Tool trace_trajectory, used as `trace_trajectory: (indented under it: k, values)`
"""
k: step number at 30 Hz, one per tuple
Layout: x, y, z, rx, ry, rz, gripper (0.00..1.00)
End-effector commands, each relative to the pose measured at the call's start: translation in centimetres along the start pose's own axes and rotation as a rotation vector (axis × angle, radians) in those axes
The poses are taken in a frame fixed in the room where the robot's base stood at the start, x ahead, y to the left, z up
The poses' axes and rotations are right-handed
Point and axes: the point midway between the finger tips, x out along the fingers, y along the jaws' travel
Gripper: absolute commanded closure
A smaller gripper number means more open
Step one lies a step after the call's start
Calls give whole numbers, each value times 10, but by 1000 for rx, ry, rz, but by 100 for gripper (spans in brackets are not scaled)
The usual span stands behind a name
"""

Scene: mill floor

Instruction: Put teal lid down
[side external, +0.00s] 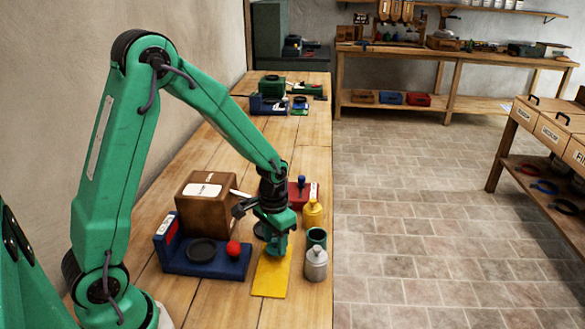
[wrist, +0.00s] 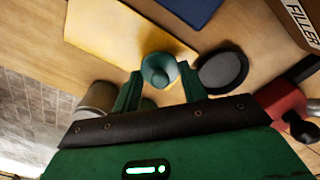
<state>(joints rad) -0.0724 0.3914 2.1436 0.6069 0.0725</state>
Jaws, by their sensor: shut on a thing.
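The teal lid (wrist: 158,70), round with a knob, sits between the two fingers of my gripper (wrist: 160,86) in the wrist view. My gripper is shut on it. In the side view my gripper (side external: 277,246) points down over the far part of a yellow mat (side external: 270,278); the lid is hard to tell from the green fingers there. The mat also shows beyond the lid in the wrist view (wrist: 110,30). I cannot tell whether the lid touches the mat. An open teal jar (side external: 317,238) stands just right of my gripper.
A grey lidded jar (side external: 316,264) and a yellow jar (side external: 312,213) stand near the bench's right edge. A black disc (wrist: 222,70) lies close beside my gripper. A blue scale (side external: 208,262) with a red ball (side external: 233,248), a brown box (side external: 205,205) and a red object (side external: 306,188) are around.

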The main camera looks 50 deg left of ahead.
Motion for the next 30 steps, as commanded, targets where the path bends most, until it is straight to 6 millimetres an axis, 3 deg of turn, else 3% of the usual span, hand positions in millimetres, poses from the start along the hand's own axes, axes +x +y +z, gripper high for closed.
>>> trace_trajectory:
  k: [6,19,20,22,30]
  values:
    - [17,0,0,0,-1,0,79]
    - [21,0,0,0,-1,0,79]
    - [20,0,0,0,0,0,52]
    - [20,0,0,0,0,0,38]
    - [20,0,0,0,0,0,36]
